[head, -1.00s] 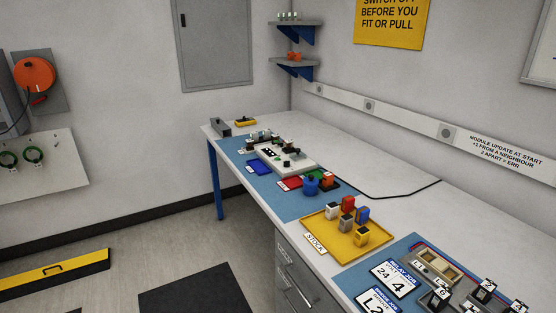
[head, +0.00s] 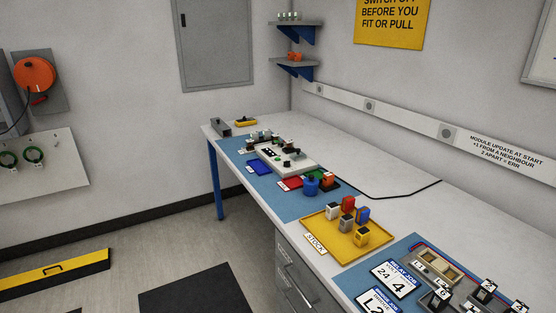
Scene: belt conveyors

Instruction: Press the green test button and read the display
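A white test unit (head: 296,164) sits on the blue mat at the far part of the bench, with small dark and light parts on top. A small dark panel with white marks (head: 270,152) is on its left part; it is too small to read. I cannot pick out a green test button on it. Neither of my grippers is in view.
A yellow stock tray (head: 318,240) holds several coloured blocks. Nearer right are a relay job card (head: 396,279), a wooden-coloured socket block (head: 437,264) and numbered dark modules (head: 486,288). A black cable (head: 400,197) crosses the bench. The bench's back right strip is clear.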

